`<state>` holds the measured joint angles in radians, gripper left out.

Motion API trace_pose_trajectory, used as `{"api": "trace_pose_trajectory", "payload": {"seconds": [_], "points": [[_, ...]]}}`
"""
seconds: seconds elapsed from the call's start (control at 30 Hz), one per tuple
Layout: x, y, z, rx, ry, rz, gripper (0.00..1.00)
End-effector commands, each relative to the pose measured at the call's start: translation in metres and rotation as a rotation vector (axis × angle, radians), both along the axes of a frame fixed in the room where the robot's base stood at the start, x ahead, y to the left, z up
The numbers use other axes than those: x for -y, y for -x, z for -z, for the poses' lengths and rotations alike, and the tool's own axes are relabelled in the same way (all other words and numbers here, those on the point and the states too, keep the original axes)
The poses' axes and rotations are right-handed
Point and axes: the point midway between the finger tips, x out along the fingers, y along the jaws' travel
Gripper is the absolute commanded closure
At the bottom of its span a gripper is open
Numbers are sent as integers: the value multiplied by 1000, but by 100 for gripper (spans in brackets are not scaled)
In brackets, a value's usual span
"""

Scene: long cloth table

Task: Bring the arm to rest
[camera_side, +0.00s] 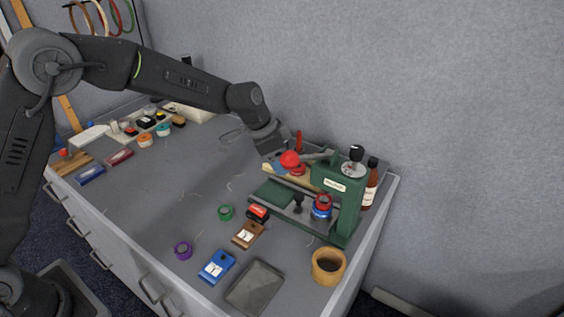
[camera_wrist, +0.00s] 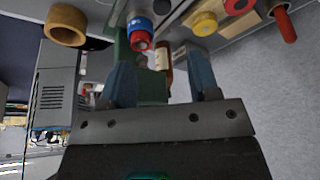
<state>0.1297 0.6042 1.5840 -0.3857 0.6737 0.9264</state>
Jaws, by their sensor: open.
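My gripper (camera_side: 279,164) is at the far right of the table, behind the red knob (camera_side: 290,159) of a green press (camera_side: 340,200). The knob partly hides the fingers in the side view. In the wrist view my gripper (camera_wrist: 164,82) shows two blue fingers standing apart with nothing held between them. Part of the green press and a brown bottle (camera_wrist: 165,62) show beyond the gap. I cannot tell whether a finger touches the knob or lever.
A brown bottle (camera_side: 371,185) stands behind the press, and a tan cup (camera_side: 328,266) stands in front. A blue-and-red stack (camera_side: 322,206) sits in the press. The table's middle left is mostly clear.

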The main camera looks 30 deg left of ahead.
Motion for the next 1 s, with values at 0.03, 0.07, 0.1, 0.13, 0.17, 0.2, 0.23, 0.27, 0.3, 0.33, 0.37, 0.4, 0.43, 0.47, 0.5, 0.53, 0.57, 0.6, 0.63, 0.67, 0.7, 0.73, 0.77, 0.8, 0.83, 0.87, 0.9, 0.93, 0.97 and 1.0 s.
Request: {"api": "trace_pose_trajectory", "payload": {"seconds": [0.03, 0.07, 0.1, 0.13, 0.17, 0.2, 0.23, 0.27, 0.3, 0.33, 0.37, 0.4, 0.43, 0.47, 0.5, 0.53, 0.57, 0.6, 0.63, 0.67, 0.7, 0.73, 0.77, 0.8, 0.83, 0.87, 0.9, 0.93, 0.97, 1.0], "points": [[0, 0, 0, 0, 0, 0, 44], [0, 0, 0, 0, 0, 0, 44], [0, 0, 0, 0, 0, 0, 44], [0, 0, 0, 0, 0, 0, 44], [0, 0, 0, 0, 0, 0, 44], [0, 0, 0, 0, 0, 0, 44], [0, 0, 0, 0, 0, 0, 44], [0, 0, 0, 0, 0, 0, 44], [0, 0, -1, 1, 0, -1, 44], [-1, 1, -3, 2, 0, -5, 44], [-2, 3, -6, 3, 0, -9, 44], [-4, 6, -13, 5, 2, -20, 44], [-6, 10, -19, 7, 2, -31, 44], [-8, 15, -27, 8, 2, -43, 44], [-12, 24, -39, 11, 2, -66, 44], [-16, 32, -49, 12, 4, -86, 44], [-20, 41, -60, 13, 3, -108, 44], [-25, 54, -73, 15, 4, -138, 44], [-29, 65, -83, 17, 4, -163, 44], [-33, 76, -91, 17, 5, -188, 44], [-39, 91, -102, 18, 6, -221, 44], [-43, 102, -109, 21, 6, -247, 44], [-47, 113, -116, 21, 7, -273, 44], [-52, 129, -124, 23, 7, -307, 44], [-55, 141, -130, 27, 9, -333, 44], [-59, 153, -134, 30, 9, -359, 44], [-64, 169, -140, 34, 11, -394, 44], [-68, 181, -143, 36, 12, -421, 44], [-71, 193, -146, 40, 13, -447, 44], [-76, 209, -148, 46, 14, -484, 44]]}}
